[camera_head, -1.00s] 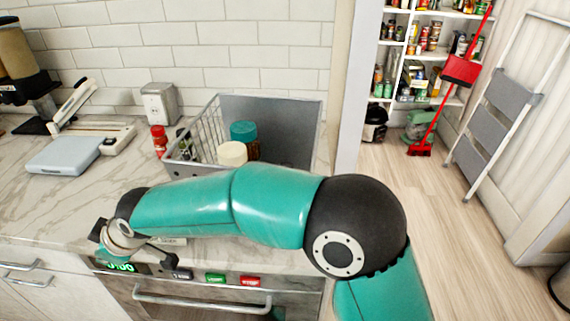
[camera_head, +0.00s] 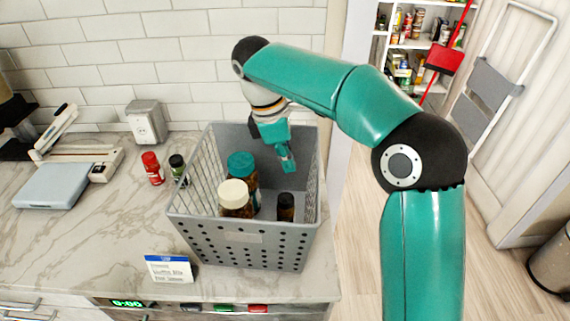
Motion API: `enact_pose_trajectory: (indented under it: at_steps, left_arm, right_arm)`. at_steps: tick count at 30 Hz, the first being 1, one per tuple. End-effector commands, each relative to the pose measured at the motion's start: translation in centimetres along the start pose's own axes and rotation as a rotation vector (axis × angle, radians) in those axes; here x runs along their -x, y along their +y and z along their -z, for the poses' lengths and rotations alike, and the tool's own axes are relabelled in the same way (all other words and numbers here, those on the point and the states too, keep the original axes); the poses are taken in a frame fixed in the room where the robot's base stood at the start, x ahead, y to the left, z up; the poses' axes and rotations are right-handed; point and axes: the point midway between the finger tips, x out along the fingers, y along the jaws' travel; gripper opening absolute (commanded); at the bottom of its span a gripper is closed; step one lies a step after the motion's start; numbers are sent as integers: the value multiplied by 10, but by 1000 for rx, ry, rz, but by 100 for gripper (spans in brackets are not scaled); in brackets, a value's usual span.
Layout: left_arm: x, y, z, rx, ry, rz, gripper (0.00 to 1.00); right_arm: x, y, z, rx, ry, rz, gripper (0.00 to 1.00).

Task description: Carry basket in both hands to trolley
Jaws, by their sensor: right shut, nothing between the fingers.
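The grey basket (camera_head: 292,252) stands upright on the marble counter, with a perforated front and wire left side. Inside it are a jar with a teal lid (camera_head: 241,166), a jar with a cream lid (camera_head: 234,195) and a small dark-capped bottle (camera_head: 286,207). My right gripper (camera_head: 288,165) is shut and empty. It points down over the back right part of the basket; I cannot tell whether it touches the basket. My left gripper is not in view. The trolley is not in view.
A scale (camera_head: 54,186) lies further left. Open floor, a stepladder (camera_head: 488,90) and a bin (camera_head: 551,262) are at right.

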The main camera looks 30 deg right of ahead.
Motion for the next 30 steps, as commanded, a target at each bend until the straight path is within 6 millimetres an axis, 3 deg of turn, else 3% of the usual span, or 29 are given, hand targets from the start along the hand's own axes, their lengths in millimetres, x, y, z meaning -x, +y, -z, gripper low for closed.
enact_pose_trajectory:
  at_steps: [18, 30]
  left_arm:
    - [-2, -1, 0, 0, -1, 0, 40]
    - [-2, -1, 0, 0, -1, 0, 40]
  right_arm:
    - [-91, -2, -7, -13, -3, 11, 0]
    - [-99, -2, -6, -13, -1, 8, 0]
